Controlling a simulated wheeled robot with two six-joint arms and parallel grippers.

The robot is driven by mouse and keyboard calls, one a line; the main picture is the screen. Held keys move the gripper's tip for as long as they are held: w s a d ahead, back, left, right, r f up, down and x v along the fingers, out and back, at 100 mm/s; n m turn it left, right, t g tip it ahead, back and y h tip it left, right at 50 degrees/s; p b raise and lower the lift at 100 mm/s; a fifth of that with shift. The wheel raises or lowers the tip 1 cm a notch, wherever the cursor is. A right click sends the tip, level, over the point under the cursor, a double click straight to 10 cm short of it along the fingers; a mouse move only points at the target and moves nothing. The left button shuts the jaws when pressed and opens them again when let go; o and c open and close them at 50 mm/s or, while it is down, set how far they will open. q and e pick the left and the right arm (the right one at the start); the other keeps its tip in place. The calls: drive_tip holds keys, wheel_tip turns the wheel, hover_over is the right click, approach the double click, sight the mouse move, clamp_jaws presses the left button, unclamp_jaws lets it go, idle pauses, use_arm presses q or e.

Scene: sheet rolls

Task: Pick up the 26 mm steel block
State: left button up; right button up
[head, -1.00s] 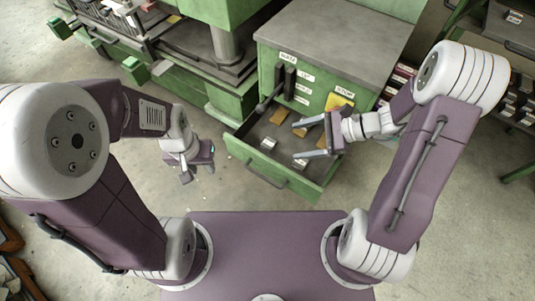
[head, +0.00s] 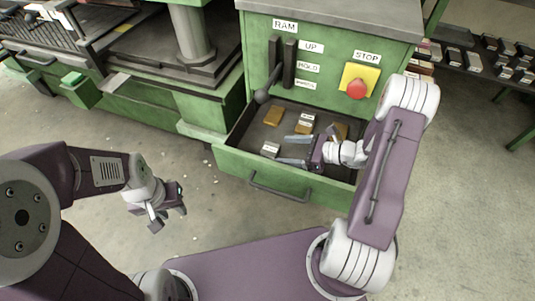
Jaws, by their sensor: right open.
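Several small blocks lie in the open green drawer (head: 232,161). A silver-grey block (head: 270,149) with a pale top lies toward the drawer's front left. Another pale-topped block (head: 307,117) lies farther back. Their markings are too small to read, so I cannot tell which is the 26 mm one. My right gripper (head: 287,150) is inside the drawer area, its two fingers apart and pointing left toward the front silver-grey block, with nothing seen between them. My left gripper (head: 168,217) hangs over the floor left of the drawer, its fingers apart and empty.
Brass-coloured blocks (head: 273,116) also lie in the drawer; one is partly behind my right gripper. The drawer has a front handle (head: 280,190). Above it are a lever (head: 264,95) and a red stop button (head: 357,89).

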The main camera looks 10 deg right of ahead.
sight(270, 149)
drive_tip(key=shift+w+a+f, duration=0.3)
drive_tip(key=shift+a+f, duration=0.15)
drive_tip(key=shift+a+r, duration=0.1)
drive_tip(key=shift+w+a+b, duration=0.15)
drive_tip(key=shift+a+b, duration=0.05)
drive_tip(key=shift+b, duration=0.25)
drive_tip(key=b+x, duration=0.3)
drive_tip(key=x, duration=0.1)
drive_tip(key=shift+a, duration=0.15)
drive_tip(key=shift+w+a, duration=0.15)
drive_tip(key=shift+w, duration=0.05)
use_arm(q)
wheel_tip(270, 149, down, 4)
drive_tip(key=shift+f, duration=0.25)
use_arm(e)
clamp_jaws()
